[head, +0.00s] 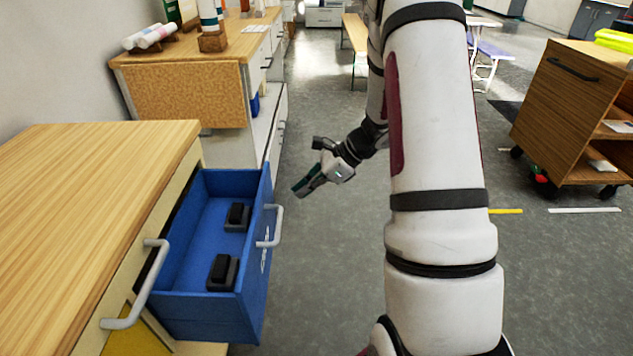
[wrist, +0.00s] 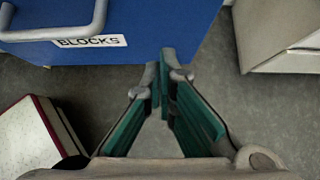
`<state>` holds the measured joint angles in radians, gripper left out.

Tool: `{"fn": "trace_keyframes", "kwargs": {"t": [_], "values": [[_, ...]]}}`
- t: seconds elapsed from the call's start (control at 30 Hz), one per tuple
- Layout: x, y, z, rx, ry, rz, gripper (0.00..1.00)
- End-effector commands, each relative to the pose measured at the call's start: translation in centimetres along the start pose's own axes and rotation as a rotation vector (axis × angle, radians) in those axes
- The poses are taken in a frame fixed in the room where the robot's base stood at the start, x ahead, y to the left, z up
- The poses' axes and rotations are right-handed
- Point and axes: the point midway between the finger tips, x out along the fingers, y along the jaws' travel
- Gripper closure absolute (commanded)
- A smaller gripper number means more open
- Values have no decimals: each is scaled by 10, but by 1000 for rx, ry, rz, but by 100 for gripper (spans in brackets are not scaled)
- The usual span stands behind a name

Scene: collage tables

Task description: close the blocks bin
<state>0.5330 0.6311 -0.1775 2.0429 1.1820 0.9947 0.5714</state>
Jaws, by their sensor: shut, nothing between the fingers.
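The blue blocks bin (head: 255,290) is a drawer pulled out of the wooden cabinet, with two dark blocks (head: 222,272) inside. Its grey handle (head: 268,227) is on the front face. In the wrist view the bin's blue front (wrist: 150,22) shows at the top, with a white "BLOCKS" label (wrist: 90,41) and part of the handle (wrist: 60,32). My gripper (head: 300,190) is to the right of the bin's front, apart from it and empty. Its green-padded fingers (wrist: 167,60) are shut and point toward the bin's front in the wrist view.
The wooden cabinet (head: 90,180) has another grey handle (head: 145,285) at its front. A second cabinet (head: 185,95) stands behind it. A wheeled wooden cart (head: 560,110) is at the right. The grey floor between them is mostly clear. A red and white box-like thing (wrist: 35,140) shows in the wrist view.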

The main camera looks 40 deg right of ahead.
Motion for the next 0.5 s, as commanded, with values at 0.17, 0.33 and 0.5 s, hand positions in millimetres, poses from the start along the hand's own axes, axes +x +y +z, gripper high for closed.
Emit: {"fn": "trace_keyframes", "kwargs": {"t": [0.17,0.33,0.5], "values": [[29,0,11,-6,-1,2,100],[41,0,24,-3,0,1,100],[45,0,28,-2,0,0,100]]}}
